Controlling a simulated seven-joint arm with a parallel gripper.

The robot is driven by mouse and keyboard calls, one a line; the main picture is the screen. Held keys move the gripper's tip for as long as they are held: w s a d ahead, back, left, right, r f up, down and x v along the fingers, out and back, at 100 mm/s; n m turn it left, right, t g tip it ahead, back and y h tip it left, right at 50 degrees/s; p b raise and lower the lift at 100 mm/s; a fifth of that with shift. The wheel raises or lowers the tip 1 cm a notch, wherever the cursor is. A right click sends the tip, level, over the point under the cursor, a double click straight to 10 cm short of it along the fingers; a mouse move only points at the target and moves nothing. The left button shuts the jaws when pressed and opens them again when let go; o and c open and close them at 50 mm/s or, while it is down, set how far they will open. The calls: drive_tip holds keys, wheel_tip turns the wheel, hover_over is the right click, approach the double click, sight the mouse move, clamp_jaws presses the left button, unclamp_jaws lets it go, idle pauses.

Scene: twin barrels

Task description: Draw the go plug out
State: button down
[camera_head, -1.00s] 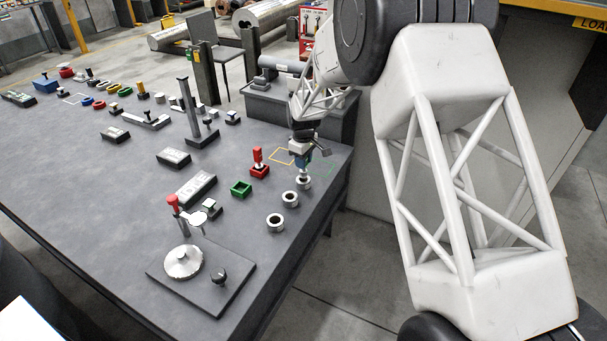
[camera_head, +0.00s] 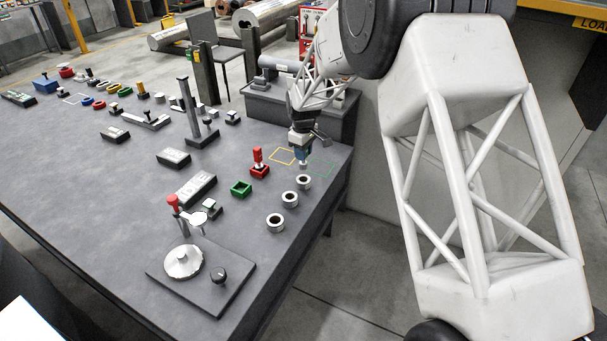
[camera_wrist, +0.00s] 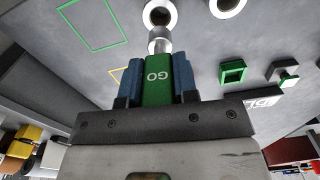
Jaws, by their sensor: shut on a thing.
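My gripper (camera_head: 301,152) is shut on the go plug (camera_wrist: 157,78), a green handle marked GO with a bright metal cylinder at its end. The blue fingers hold it from both sides. In the head view the plug end is just above the far grey ring (camera_head: 303,182), the farthest of three in a row. In the wrist view this ring (camera_wrist: 158,12) shows its dark bore, and the metal end appears clear of it. The exact gap is hard to judge.
The other two rings (camera_head: 290,199) (camera_head: 275,222) stand nearer. A green square socket (camera_head: 241,188) and a red socket with a red-handled plug (camera_head: 259,162) are to the left. Yellow (camera_head: 281,156) and green (camera_head: 320,167) outlines mark the bench. The bench edge is close on the right.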

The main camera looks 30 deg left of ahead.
drive_tip(key=shift+r, duration=2)
drive_tip(key=shift+d, duration=0.1)
drive_tip(key=w+d+f+m, duration=0.35)
drive_tip(key=d+f, duration=0.25)
drive_tip(key=d, duration=0.4)
drive_tip(key=w+d+f+m, duration=0.2)
drive_tip(key=w+d+f, duration=0.2)
drive_tip(key=d+f, duration=0.4)
drive_tip(key=w+d+f+m, duration=0.3)
drive_tip(key=d+f, duration=0.2)
drive_tip(key=d, duration=0.6)
drive_tip(key=s+d+f+m, duration=0.1)
drive_tip(key=d+f, duration=0.4)
drive_tip(key=d, duration=0.5)
drive_tip(key=s+d+f+m, duration=0.2)
drive_tip(key=d+f+m, duration=0.2)
drive_tip(key=d, duration=0.5)
drive_tip(key=s+d+f+m, duration=0.1)
drive_tip(key=d+f+m, duration=0.2)
drive_tip(key=d+f, duration=0.5)
drive_tip(key=d, duration=0.2)
drive_tip(key=shift+s+d, duration=0.2)
drive_tip(key=shift+d, duration=0.1)
